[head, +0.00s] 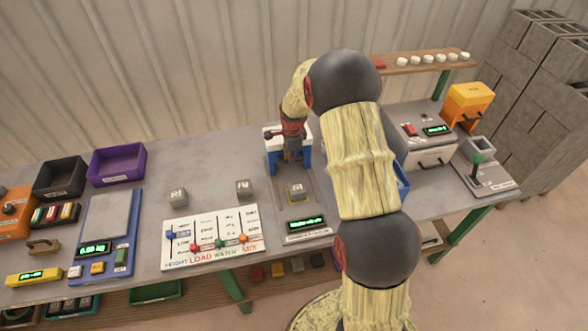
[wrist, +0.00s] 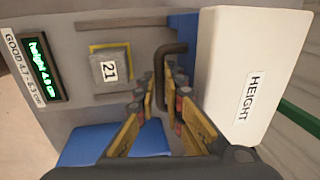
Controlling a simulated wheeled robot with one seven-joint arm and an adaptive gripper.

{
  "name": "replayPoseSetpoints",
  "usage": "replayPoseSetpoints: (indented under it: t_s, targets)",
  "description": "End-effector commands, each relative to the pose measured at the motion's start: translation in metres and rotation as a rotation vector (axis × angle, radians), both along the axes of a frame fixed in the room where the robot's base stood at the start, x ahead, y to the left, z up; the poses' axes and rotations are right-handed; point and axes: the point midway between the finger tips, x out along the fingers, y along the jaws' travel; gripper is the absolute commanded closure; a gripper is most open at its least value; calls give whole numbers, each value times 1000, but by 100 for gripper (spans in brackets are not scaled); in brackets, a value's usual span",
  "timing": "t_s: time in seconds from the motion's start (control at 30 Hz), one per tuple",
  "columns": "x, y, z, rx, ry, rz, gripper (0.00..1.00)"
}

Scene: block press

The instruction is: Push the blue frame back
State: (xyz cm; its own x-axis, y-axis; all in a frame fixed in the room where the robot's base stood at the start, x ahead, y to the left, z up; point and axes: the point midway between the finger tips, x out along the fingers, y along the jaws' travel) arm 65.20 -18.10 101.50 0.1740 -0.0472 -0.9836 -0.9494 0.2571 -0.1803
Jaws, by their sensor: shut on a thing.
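The blue frame (head: 274,162) stands on a grey base on the bench, below my arm in the head view. In the wrist view it has blue legs (wrist: 115,142) and a white top (wrist: 250,85) marked HEIGHT. My gripper (wrist: 165,97) is shut on the dark bent handle (wrist: 172,50) at its front; in the head view my gripper (head: 292,150) covers part of the frame. A grey block marked 21 (wrist: 110,69) sits in a yellow-outlined square, in front of and apart from the frame. The green display (wrist: 40,68) reads height 4.9 cm, beside a GOOD 4.7-5.3 cm label.
Two grey blocks (head: 178,196) stand behind a white slider board (head: 212,240) at left. A blue scale (head: 107,225) and black and purple bins (head: 117,163) are further left. A grey machine (head: 425,150) and a shelf (head: 425,62) are at right.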

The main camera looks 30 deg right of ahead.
Motion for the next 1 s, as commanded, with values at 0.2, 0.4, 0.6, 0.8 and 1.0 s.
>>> replayPoseSetpoints:
  t_s: [0.2,0.4,0.6,0.8,1.0]
  targets:
    - [12,-3,1,-1,-2,0,100]
    - [13,-4,2,-1,-5,0,100]
    - [14,-4,2,-2,-7,0,84]
    - [12,-4,1,-1,-4,0,82]
    - [12,-3,3,-1,-3,0,82]
